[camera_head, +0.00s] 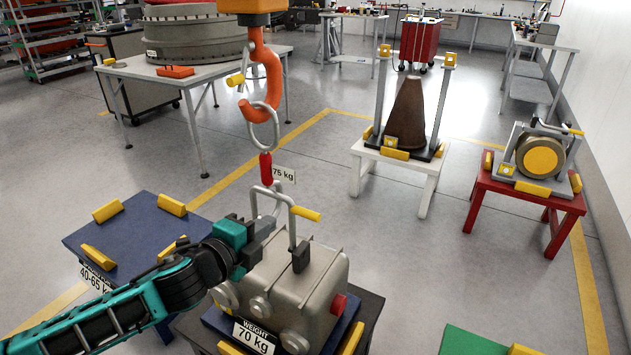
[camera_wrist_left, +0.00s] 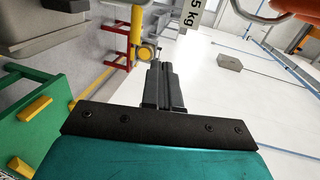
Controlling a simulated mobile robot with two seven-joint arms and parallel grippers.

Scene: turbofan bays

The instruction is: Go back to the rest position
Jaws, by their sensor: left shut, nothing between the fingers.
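My left gripper (camera_head: 268,228) comes in from the left in the head view. It is just above the left side of a grey metal housing (camera_head: 305,275), close to the lifting frame above it. In the left wrist view its fingers (camera_wrist_left: 164,88) are together with nothing between them. The housing sits on a dark stand with a 70 kg weight label (camera_head: 254,337). An orange hook (camera_head: 269,80) hangs above, with a ring, a red link (camera_head: 265,167) and a 75 kg tag (camera_head: 284,174) below it. My right gripper is not in view.
A blue stand (camera_head: 140,225) with yellow blocks is at the left. A white stand (camera_head: 398,170) holds a brown cone, and a red stand (camera_head: 525,197) holds a round unit. A green surface (camera_head: 475,342) is at the lower right. Open floor lies between them.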

